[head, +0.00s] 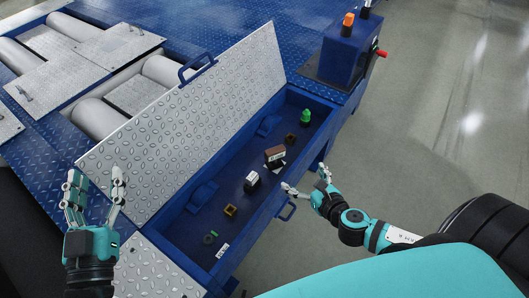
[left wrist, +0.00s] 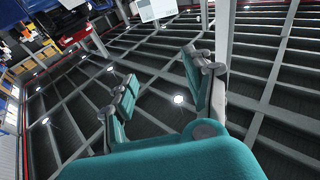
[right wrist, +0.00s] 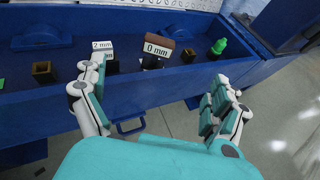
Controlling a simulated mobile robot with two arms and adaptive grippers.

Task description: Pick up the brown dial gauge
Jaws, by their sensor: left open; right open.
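The brown dial gauge (head: 275,153) stands in the open blue tray, near its middle. It also shows in the right wrist view (right wrist: 156,41), with a white "0 mm" label in front. My right gripper (head: 306,184) is open and empty at the tray's right edge, below and to the right of the gauge. In the right wrist view the gauge lies between and beyond the spread fingers (right wrist: 158,78), not touching them. My left gripper (head: 96,188) is open and empty at the left, beside the raised checker-plate lid; its fingers also show in the left wrist view (left wrist: 160,85).
A blue box (head: 342,50) with an orange lamp stands behind.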

